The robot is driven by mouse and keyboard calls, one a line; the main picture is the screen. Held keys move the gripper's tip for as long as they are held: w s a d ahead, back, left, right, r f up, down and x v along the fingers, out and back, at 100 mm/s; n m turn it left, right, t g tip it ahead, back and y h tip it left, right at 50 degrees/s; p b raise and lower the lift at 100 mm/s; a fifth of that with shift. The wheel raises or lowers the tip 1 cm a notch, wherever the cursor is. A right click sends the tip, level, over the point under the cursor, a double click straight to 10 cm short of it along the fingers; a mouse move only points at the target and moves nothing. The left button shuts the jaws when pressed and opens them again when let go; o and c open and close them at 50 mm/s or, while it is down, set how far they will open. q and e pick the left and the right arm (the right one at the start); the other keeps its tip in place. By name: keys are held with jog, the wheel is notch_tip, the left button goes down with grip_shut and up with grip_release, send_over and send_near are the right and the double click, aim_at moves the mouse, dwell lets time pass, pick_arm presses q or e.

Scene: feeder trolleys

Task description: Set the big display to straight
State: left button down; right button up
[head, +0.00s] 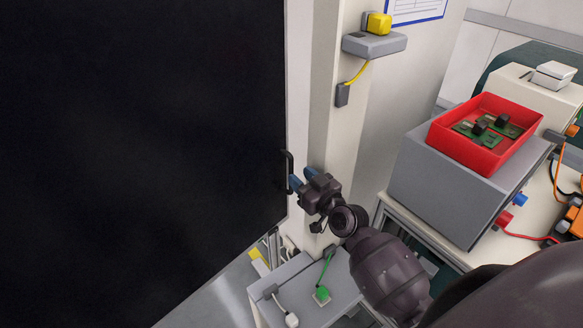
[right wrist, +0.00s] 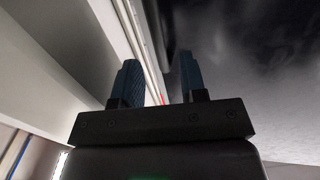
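The big display (head: 140,150) is a large black panel filling the left of the head view, seen at an angle. A dark bar handle (head: 288,172) sits on its right edge. My right gripper (head: 304,178) is beside the handle, its blue fingertips very close to it; I cannot tell if they touch. In the right wrist view my right gripper (right wrist: 160,78) has its two fingers apart, with the light edge of a panel behind the gap. A dark glossy surface, likely the display (right wrist: 245,75), lies right of it. No handle is clearly visible between the fingers. My left gripper is not in view.
A pale post (head: 335,120) with a grey box (head: 374,45) and yellow button stands behind my gripper. A grey cabinet (head: 445,185) bears a red tray (head: 465,160) with circuit boards. A lower grey box (head: 340,300) with cables is below my forearm.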

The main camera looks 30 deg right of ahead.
jog(key=shift+w+a, duration=0.15)
jog(key=shift+w, duration=1.1)
jog(key=shift+w+a, duration=0.15)
jog(key=shift+w, duration=1.05)
grip_shut()
